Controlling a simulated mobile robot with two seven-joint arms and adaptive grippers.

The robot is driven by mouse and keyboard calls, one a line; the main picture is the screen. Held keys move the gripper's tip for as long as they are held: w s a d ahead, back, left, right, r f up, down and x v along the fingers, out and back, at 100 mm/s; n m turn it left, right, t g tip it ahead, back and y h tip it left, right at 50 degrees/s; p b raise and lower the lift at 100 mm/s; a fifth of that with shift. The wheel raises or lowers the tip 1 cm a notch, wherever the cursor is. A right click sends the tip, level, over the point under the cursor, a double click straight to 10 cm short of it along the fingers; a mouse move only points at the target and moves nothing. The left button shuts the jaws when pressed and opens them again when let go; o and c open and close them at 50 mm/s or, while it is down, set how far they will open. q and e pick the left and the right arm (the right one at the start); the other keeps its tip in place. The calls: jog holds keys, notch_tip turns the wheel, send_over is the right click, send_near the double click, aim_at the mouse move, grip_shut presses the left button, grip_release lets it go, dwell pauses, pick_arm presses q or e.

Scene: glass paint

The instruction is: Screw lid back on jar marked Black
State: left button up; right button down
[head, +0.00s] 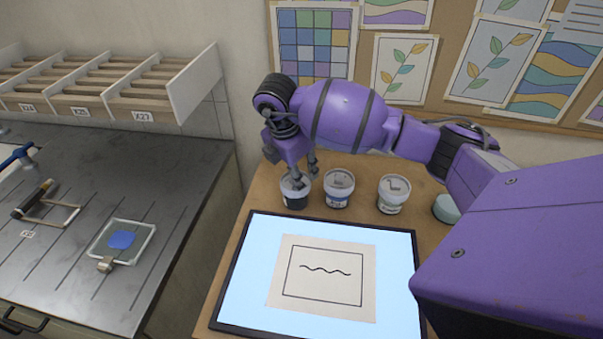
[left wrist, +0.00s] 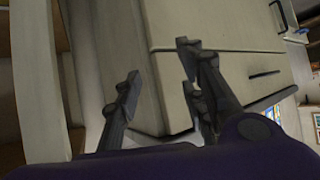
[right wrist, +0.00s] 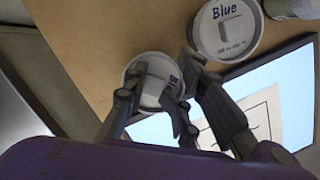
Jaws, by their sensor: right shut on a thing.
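The jar with dark contents (head: 296,200) stands at the left end of a row of jars at the back of the wooden table. Its white lid (right wrist: 152,88) shows between my right fingers in the right wrist view, with lettering partly hidden by a finger. My right gripper (head: 298,178) points down over this jar and is shut on the lid, which sits at the jar's top. Whether the lid is threaded tight cannot be seen. My left gripper (left wrist: 158,82) is open and empty beside a pale cabinet, outside the head view.
The jar marked Blue (right wrist: 224,28) stands close right of the held lid. Another lidded jar (head: 393,195) stands further right. A lit panel (head: 236,300) with a line drawing lies in front. A dark workbench (head: 180,165) is at left.

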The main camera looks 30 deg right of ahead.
jog(key=shift+s+a+f+m+g, duration=0.15)
jog(key=shift+f+m, duration=0.1)
jog(key=shift+f, duration=0.25)
jog(key=shift+s+d+f+m+g, duration=0.15)
jog(key=shift+f+m, duration=0.1)
jog(key=shift+f, duration=0.2)
jog(key=c, duration=1.8)
grip_release()
jog(key=shift+c, duration=0.2)
jog(key=o, duration=0.5)
jog(key=shift+w+f, duration=0.1)
jog(key=shift+w, duration=0.15)
jog(key=shift+o, duration=0.2)
jog(key=shift+d+r, duration=0.1)
jog(key=shift+r, duration=0.25)
jog(key=o, duration=0.7)
jog(key=shift+w+r, duration=0.1)
jog(key=shift+r, duration=0.05)
jog(key=shift+c, duration=0.2)
jog(key=shift+r, duration=0.2)
jog(key=shift+d+v, duration=0.25)
jog(key=shift+v, duration=0.7)
jog(key=shift+d+v, duration=0.2)
jog(key=shift+v, duration=0.75)
jog(key=shift+d+v, duration=0.25)
jog(key=shift+v, duration=0.7)
